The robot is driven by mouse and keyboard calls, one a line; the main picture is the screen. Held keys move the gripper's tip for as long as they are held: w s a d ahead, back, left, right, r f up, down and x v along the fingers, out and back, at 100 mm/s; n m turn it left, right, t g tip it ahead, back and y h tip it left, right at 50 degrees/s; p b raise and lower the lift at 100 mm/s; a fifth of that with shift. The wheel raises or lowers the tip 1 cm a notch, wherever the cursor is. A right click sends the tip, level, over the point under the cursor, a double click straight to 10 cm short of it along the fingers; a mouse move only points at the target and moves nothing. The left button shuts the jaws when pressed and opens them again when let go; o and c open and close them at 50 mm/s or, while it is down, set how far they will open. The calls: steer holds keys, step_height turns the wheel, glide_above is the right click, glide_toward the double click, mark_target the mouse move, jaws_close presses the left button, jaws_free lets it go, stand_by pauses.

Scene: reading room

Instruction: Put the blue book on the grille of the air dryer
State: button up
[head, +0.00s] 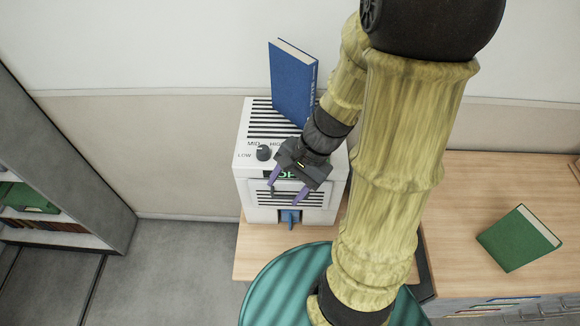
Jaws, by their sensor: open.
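The blue book (292,82) stands upright on the slatted grille (262,121) on top of the white air dryer (244,172). Its lower right part is hidden behind my arm. My gripper (287,194) is open and empty in front of the dryer's upper front edge, apart from the book. Its purple fingers point down toward the viewer. A dark knob (264,153) with LOW, MID and HIGH marks sits on the dryer's top, and a small green display shows partly behind my gripper.
A grey bookshelf (104,190) stands at the left. A round teal striped thing (268,298) is in front. Grey floor lies free between shelf and desk.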

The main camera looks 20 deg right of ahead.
steer(key=r+n+t+h, duration=0.1)
steer(key=n+h, duration=0.1)
steer(key=n, duration=0.1)
steer(key=w+d+r+n+h, duration=0.1)
steer(key=n, duration=0.3)
steer(key=w+n+t+h, duration=0.1)
steer(key=n+h, duration=0.1)
steer(key=n, duration=0.1)
steer(key=shift+w+d+r+t+h, duration=0.2)
steer(key=shift+r+t+h, duration=0.1)
steer(key=shift+r, duration=0.1)
